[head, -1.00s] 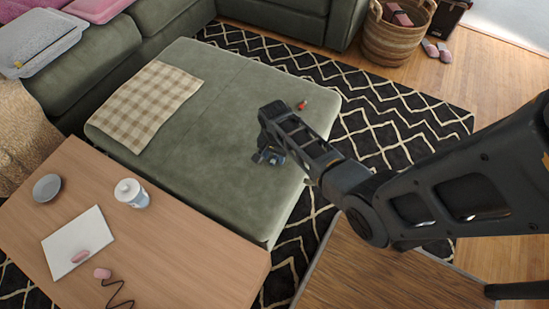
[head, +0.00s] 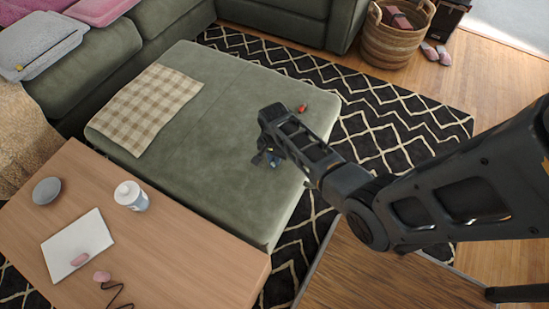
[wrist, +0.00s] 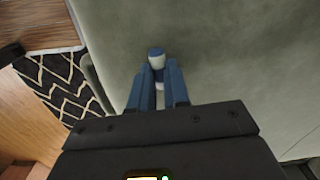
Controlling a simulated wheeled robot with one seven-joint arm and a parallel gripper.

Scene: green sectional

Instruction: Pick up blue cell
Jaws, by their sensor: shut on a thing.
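The blue cell (wrist: 156,56) is a small cylinder with a blue band and a pale end, seen between my fingertips in the wrist view. My gripper (wrist: 158,72) is shut on it, with a blue finger on each side. Behind the fingers is the green ottoman top. In the head view my gripper (head: 266,160) is low over the right part of the green ottoman (head: 215,150). My arm hides most of the fingers there, and the cell cannot be made out clearly.
A small red object (head: 302,107) lies on the ottoman beyond my wrist. A checked cloth (head: 146,108) lies at its left. A wooden table (head: 180,255) in front holds a white-lidded jar (head: 131,196), a grey disc (head: 47,190) and a white slab (head: 78,246).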

